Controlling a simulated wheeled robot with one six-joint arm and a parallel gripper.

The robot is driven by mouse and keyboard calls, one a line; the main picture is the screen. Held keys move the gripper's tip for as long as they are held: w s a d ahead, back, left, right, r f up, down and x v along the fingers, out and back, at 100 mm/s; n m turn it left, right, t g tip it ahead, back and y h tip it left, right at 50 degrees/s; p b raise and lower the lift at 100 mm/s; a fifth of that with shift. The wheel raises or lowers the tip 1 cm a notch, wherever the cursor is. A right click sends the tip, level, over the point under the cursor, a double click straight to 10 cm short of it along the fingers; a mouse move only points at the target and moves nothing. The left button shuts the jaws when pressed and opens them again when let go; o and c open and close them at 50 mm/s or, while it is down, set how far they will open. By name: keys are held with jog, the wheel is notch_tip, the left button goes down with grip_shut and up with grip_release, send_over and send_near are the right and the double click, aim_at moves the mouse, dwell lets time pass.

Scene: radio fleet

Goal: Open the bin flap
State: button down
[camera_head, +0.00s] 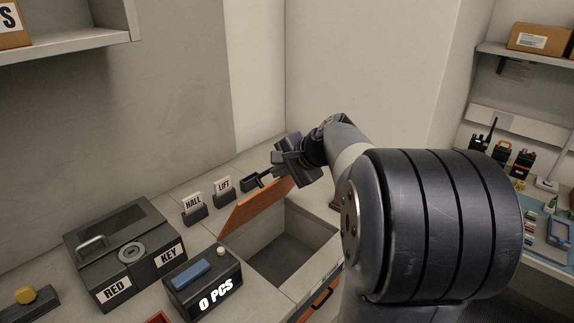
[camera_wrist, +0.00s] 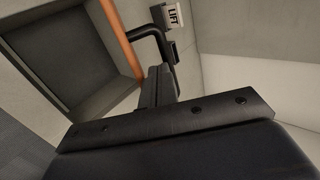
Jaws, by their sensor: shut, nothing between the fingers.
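The bin flap (camera_head: 254,206) is an orange panel, raised and tilted up along the back left side of the bin (camera_head: 318,232). The bin's grey inside is open to view and looks empty. In the wrist view the flap shows as a thin orange edge (camera_wrist: 117,38), with a black bent handle (camera_wrist: 146,33) beside it. My gripper (camera_head: 276,170) is at the flap's upper right end, behind its top edge. In the wrist view its fingers (camera_wrist: 158,84) are shut, with nothing between them, close to the handle. I cannot tell whether they touch it.
HALL (camera_head: 194,207) and LIFT (camera_head: 223,190) card holders stand behind the flap. A dark RED KEY box (camera_head: 127,255) and a 0 PCS counter (camera_head: 203,284) stand left of the bin. A wall rises behind. A bench with radios (camera_head: 502,150) is at the right.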

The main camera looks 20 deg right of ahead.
jog(key=shift+w, duration=0.1)
dwell(0.3)
jog(key=shift+w+a+r+p, duration=0.25)
jog(key=shift+w+r+p, duration=0.1)
jog(key=shift+w, duration=0.15)
jog(key=shift+w+a+r+p, duration=0.2)
jog(key=shift+w+p, duration=0.15)
jog(key=shift+w, duration=0.1)
jog(key=w+a+r+p, duration=0.1)
jog(key=w+a+p, duration=0.2)
jog(key=w, duration=0.6)
jog(key=shift+w+a+r+p, duration=0.15)
jog(key=shift+a+r+p, duration=0.25)
jog(key=shift+p, duration=0.3)
jog(key=shift+r, duration=0.1)
jog(key=s+d+r+p, duration=0.1)
jog(key=s+r+p, duration=0.2)
jog(key=r+p, duration=0.3)
notch_tip(320, 180, up, 3)
jog(key=shift+d+r+p, duration=0.15)
jog(key=shift+p, duration=0.25)
